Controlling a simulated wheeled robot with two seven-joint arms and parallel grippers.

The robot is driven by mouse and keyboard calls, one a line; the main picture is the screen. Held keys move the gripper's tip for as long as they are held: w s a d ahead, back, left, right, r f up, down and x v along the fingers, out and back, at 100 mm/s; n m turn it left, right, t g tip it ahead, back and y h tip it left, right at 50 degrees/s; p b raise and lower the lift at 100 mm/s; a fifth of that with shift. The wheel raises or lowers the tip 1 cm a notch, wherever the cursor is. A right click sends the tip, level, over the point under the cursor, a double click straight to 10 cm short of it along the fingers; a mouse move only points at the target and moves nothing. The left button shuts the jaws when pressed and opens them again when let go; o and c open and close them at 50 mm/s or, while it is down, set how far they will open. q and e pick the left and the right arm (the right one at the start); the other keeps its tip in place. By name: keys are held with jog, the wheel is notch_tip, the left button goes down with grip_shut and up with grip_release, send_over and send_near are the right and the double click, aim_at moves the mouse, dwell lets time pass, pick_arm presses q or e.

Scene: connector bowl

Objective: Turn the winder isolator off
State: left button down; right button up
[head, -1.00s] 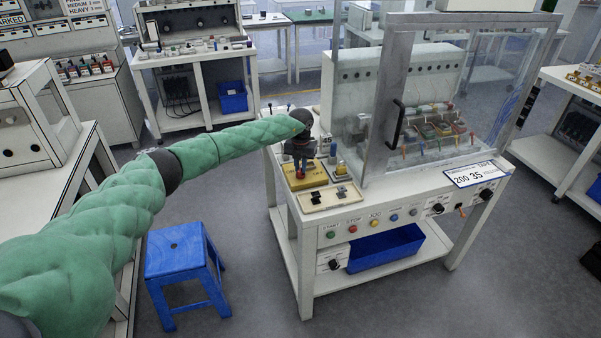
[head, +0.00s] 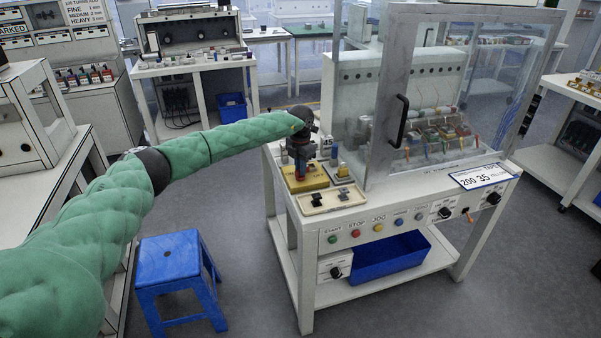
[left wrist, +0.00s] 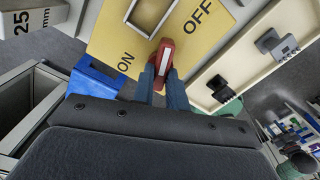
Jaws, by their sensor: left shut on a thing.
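The winder isolator is a yellow plate (head: 310,182) on the left front of the white machine bench, marked ON and OFF. In the left wrist view the plate (left wrist: 112,42) fills the top, with ON at lower left and OFF at upper right. Its red handle (left wrist: 165,52) lies between the two words. My left gripper (left wrist: 163,80) has its blue fingers on either side of the handle and is shut on it. In the head view my left gripper (head: 300,160) is over the plate and hides most of the handle. My right gripper is not in view.
A cream tray with dark blocks (head: 332,199) sits just in front of the plate. A clear guard with a black handle (head: 400,122) stands to the right. Coloured buttons (head: 378,227) line the bench front. A blue stool (head: 178,265) stands on the floor at left.

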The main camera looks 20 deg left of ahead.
pick_arm(q)
jog(key=shift+m+b, duration=0.6)
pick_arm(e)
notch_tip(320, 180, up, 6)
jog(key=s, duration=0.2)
pick_arm(q)
jog(key=m+b, duration=0.2)
jog(key=b, duration=0.1)
jog(key=shift+m, duration=0.4)
jog(key=shift+r+m, duration=0.1)
jog(key=shift+m, duration=0.3)
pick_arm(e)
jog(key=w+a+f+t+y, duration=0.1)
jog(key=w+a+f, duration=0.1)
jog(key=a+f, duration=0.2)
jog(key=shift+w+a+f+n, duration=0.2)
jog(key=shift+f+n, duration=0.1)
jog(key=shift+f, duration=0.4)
pick_arm(q)
jog(key=c, duration=1.4)
grip_release()
